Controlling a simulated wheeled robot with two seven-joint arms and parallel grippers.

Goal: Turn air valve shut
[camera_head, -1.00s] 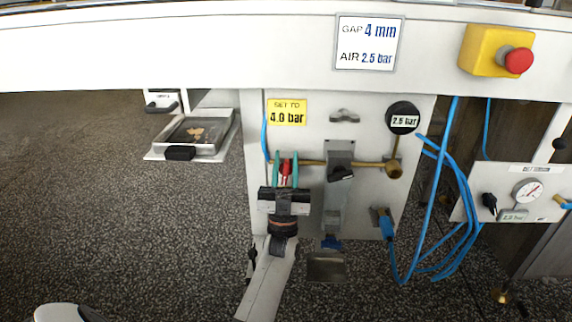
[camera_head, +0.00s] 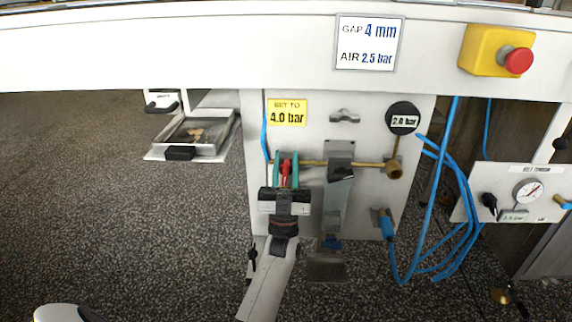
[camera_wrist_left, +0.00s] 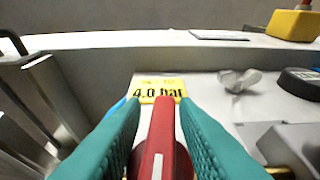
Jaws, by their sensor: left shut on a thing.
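The air valve's red handle (camera_head: 286,168) sits on the brass pipe under the yellow "SET TO 4.0 bar" label (camera_head: 287,113). My left gripper (camera_head: 286,156) is shut on the handle, one teal finger on each side. In the left wrist view the red handle (camera_wrist_left: 160,145) stands between the two teal fingers, with a white stripe on its face. The handle's lower part and the valve body are mostly hidden by the gripper. A round black gauge (camera_head: 404,117) to the right reads what looks like 2.8 bar. My right gripper is not in view.
A grey regulator block (camera_head: 340,160) with a black knob stands close right of the gripper. Blue hoses (camera_head: 452,190) hang further right. A red emergency button (camera_head: 518,61) sits on the upper beam. A metal tray (camera_head: 232,140) is at the left, with open floor before it.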

